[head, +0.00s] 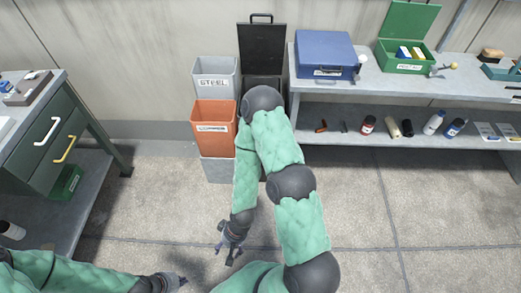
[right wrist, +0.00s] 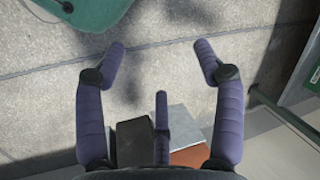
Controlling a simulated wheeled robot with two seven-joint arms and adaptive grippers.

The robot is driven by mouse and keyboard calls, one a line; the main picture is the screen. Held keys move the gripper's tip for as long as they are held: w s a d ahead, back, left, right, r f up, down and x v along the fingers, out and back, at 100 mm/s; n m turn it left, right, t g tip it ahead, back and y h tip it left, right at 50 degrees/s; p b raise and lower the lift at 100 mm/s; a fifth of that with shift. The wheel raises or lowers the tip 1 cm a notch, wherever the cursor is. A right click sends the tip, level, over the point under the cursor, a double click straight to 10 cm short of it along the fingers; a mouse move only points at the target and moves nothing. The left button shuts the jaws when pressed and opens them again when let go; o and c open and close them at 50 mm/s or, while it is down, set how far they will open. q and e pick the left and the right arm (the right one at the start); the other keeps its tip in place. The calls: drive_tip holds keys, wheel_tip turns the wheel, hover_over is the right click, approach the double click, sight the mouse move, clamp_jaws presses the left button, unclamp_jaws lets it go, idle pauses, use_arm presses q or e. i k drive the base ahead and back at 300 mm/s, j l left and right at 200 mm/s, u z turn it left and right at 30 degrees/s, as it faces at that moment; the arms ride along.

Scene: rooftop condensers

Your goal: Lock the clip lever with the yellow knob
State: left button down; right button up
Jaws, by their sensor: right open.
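A pale yellow knob (head: 454,66) sits on a small lever at the right front corner of the open green box (head: 404,68). The green box's lid stands up, and yellow, white and blue items lie inside. The blue box (head: 325,50) to its left is shut; a small lever (head: 357,72) shows at its right end. My right gripper (head: 230,250) hangs low over the floor, far from both boxes. In the right wrist view its fingers (right wrist: 160,50) are spread and empty. My left gripper (head: 178,281) is near the bottom edge, far from the boxes; its fingers are too small to read.
The grey bench (head: 440,88) carries the boxes; bottles and small tools lie on its lower shelf. Orange bin (head: 213,122), grey bin (head: 215,76) and a dark open-lidded container (head: 262,45) stand left of it. A drawer cabinet (head: 50,135) is at left. The middle floor is clear.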

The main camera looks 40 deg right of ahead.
sight(454, 66)
drive_tip(key=z, duration=2.3)
